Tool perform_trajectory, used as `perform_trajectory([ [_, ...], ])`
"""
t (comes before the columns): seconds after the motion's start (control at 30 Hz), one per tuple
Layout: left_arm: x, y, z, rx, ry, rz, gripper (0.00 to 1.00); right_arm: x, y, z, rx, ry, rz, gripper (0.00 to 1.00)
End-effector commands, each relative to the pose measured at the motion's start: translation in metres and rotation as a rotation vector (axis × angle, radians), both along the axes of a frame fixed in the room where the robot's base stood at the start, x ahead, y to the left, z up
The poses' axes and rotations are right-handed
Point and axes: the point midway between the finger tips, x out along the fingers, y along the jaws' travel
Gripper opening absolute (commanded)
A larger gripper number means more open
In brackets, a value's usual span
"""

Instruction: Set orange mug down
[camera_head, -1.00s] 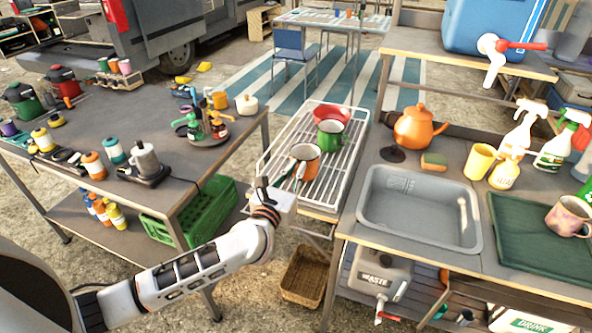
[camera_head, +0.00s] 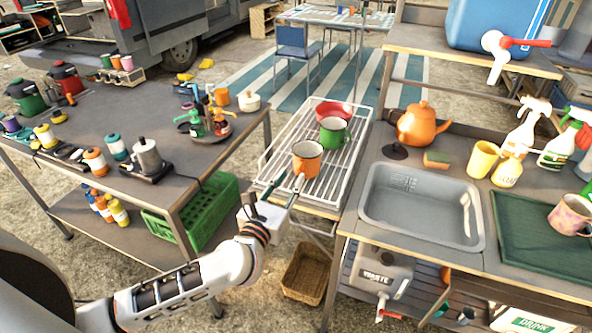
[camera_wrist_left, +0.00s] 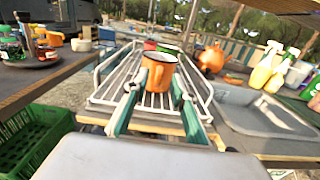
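The orange mug (camera_head: 306,161) has a white rim and stands upright on the white wire drying rack (camera_head: 328,185), near its front end. My right gripper is not in view.
A green mug (camera_head: 333,133) and a red bowl (camera_head: 334,110) stand behind on the rack. The sink (camera_head: 420,207) and orange teapot (camera_head: 421,126) are to the right. The grey table (camera_head: 90,120) with bottles and a green crate (camera_head: 200,212) are to the left.

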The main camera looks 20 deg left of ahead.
Motion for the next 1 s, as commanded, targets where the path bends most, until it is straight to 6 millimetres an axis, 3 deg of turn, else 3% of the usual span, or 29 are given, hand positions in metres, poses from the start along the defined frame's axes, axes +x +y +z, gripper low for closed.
perform_trajectory([
  [0.2, -0.041, 0.002, -0.001, 0.000, 0.001, -0.001, 0.26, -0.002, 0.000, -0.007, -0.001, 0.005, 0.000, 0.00],
  [0.43, -0.059, 0.002, 0.001, 0.018, -0.009, -0.001, 0.26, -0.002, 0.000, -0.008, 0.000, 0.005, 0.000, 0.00],
  [0.57, -0.067, -0.005, 0.011, 0.188, -0.091, -0.017, 0.26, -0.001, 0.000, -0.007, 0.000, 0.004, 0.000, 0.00],
  [0.67, -0.078, -0.018, 0.021, 0.478, -0.206, -0.032, 0.26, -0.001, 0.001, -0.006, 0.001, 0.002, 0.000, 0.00],
  [0.77, -0.095, -0.039, 0.017, 0.864, -0.317, -0.052, 0.26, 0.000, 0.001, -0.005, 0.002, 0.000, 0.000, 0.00],
  [0.87, -0.112, -0.059, -0.004, 1.275, -0.396, -0.083, 0.26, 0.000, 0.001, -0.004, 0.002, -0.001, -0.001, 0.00],
  [1.0, -0.138, -0.079, -0.063, 1.868, -0.456, -0.180, 0.26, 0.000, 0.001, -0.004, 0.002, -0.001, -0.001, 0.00],
])
